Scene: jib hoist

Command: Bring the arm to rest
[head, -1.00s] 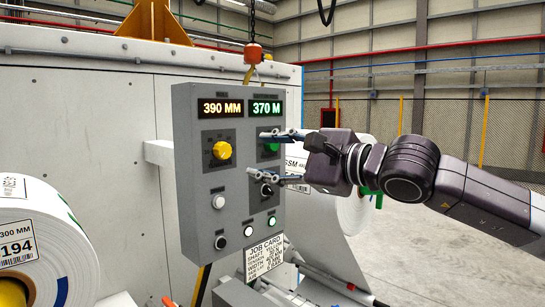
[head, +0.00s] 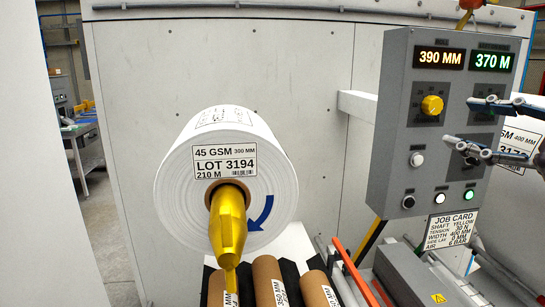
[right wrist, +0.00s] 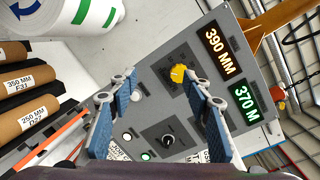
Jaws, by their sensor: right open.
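My right gripper (head: 460,121) is open and empty in front of the grey control panel (head: 395,150), at the right of the head view. Its fingers point left, one above the other, below the green 370 M display (head: 493,61). In the right wrist view the open fingers (right wrist: 158,82) frame part of the panel, with the yellow knob (right wrist: 179,74) by the right fingertip. A black knob (right wrist: 168,140) lies between the fingers in that picture. I cannot tell how far the fingertips are from the panel. My left gripper is not in view.
A white roll (head: 225,165) on a yellow shaft end (head: 229,220) stands left of the panel. Brown cores (head: 268,280) lie below it. A job card (head: 452,229) hangs under the panel. Another white roll (head: 522,135) is partly hidden behind my right gripper.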

